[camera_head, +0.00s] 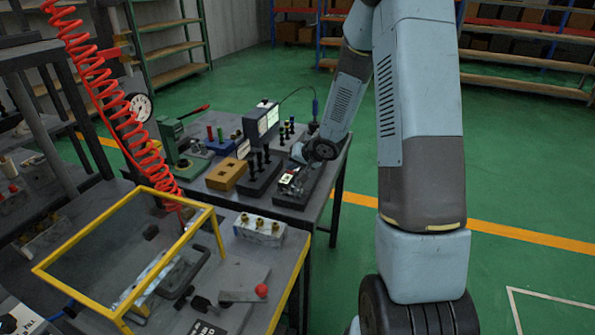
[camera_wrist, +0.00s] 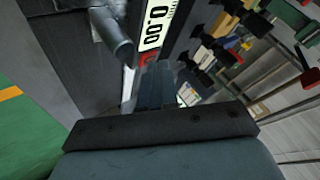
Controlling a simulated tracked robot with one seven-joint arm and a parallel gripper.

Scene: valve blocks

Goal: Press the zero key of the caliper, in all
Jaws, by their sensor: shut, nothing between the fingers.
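The caliper (camera_head: 287,180) lies on a dark block at the front right of the far bench, small in the head view. In the wrist view its display (camera_wrist: 157,22) is close and reads 0.00. A red key (camera_wrist: 147,59) shows just below the display, partly hidden by my fingertips. My gripper (camera_wrist: 156,75) is shut and empty, its tips at or very near the red key; I cannot tell whether they touch it. In the head view my gripper (camera_head: 298,156) reaches down over the caliper from the right.
Beside the caliper stand a dark block with black pegs (camera_head: 262,170), a yellow block (camera_head: 226,174) and a boxed readout (camera_head: 262,121). A yellow frame (camera_head: 128,250) and a valve block (camera_head: 259,229) are on the nearer bench. The green floor at right is open.

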